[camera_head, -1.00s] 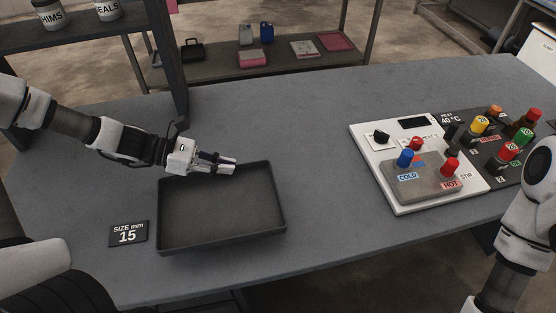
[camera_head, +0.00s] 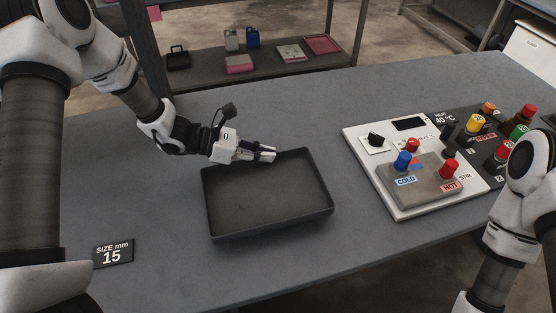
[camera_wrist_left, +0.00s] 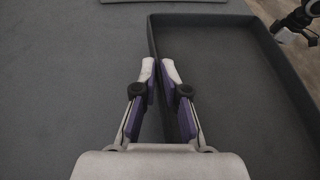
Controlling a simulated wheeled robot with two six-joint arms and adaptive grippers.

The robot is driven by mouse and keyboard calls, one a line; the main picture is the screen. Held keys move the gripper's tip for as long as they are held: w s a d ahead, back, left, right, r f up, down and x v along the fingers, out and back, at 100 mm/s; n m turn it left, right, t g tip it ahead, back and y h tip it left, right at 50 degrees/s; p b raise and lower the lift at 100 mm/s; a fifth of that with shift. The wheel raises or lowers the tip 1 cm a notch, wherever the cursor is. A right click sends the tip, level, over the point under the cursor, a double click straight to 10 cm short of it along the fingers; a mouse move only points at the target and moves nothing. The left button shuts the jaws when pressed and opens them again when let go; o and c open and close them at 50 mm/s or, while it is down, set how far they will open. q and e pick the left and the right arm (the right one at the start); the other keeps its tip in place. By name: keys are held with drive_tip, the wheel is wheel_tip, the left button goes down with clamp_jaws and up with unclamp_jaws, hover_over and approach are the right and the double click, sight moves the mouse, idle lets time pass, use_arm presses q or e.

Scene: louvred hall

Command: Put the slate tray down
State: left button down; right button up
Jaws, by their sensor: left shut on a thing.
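The slate tray (camera_head: 322,213) is dark, rectangular, shallow and empty. It lies level over the middle of the grey table; I cannot tell whether it touches the top or is held just above it.
A white heater panel (camera_head: 405,207) with coloured knobs stands on the grey table (camera_head: 290,110) right of the tray. A black "SIZE mm 15" plate (camera_head: 113,254) lies left. Bare table lies between tray and panel. A low shelf (camera_head: 205,80) stands behind.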

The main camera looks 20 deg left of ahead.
sight(279, 159)
use_arm(q)
drive_tip(key=w+d, duration=0.2)
drive_tip(key=d, duration=0.1)
drive_tip(key=shift+w+f, duration=0.2)
wheel_tip(279, 159, down, 3)
drive_tip(key=shift+s+a+r+p, duration=0.1)
drive_tip(key=shift+p, duration=0.65)
drive_tip(key=shift+a+f, duration=0.1)
drive_tip(key=shift+f, duration=0.25)
drive_tip(key=c, duration=1.7)
unclamp_jaws()
drive_tip(key=shift+f, duration=0.1)
drive_tip(key=o, duration=0.5)
drive_tip(key=shift+r, duration=0.2)
drive_tip(key=v, duration=1.1)
drive_tip(key=shift+s+a, duration=0.15)
drive_tip(key=shift+a, duration=0.2)
